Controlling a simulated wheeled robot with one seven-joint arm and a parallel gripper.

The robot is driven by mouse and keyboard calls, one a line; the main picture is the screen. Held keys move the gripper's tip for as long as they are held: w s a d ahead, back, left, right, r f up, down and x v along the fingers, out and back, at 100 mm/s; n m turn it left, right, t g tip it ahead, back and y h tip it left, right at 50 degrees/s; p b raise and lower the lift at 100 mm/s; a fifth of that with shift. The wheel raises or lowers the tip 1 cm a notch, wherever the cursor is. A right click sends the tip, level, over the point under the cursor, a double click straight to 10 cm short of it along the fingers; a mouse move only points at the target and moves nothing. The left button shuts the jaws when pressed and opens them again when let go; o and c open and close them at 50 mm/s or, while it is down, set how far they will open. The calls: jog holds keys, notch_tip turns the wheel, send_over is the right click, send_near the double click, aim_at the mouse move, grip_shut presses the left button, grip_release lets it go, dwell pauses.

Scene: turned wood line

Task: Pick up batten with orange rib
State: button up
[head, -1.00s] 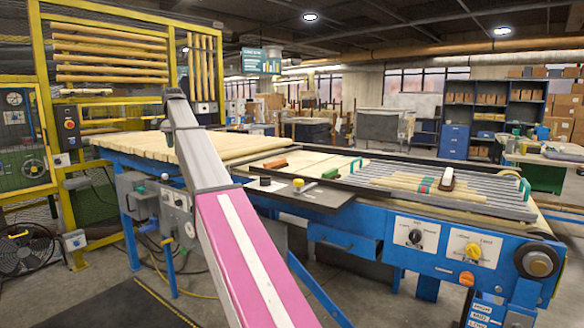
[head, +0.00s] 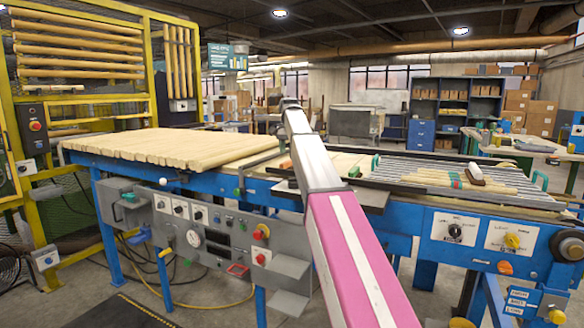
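A short orange rib (head: 286,165) shows just left of my arm, on the pale boards in the middle of the line. My arm hides part of it, and I cannot make out the batten's ends. A green rib (head: 354,171) shows just right of my arm on the same pale surface. My arm rises from the bottom right, and its far end is above and beyond the boards. My gripper is not visible; the arm links hide that area.
Pale round-edged staves (head: 170,146) cover the left table. A slatted grey rack (head: 430,171) with several sticks and a brown-and-white block (head: 475,174) is at right. A control panel (head: 200,228) fronts the line. A yellow frame (head: 85,110) stands at left.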

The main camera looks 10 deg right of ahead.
aim_at(290, 165)
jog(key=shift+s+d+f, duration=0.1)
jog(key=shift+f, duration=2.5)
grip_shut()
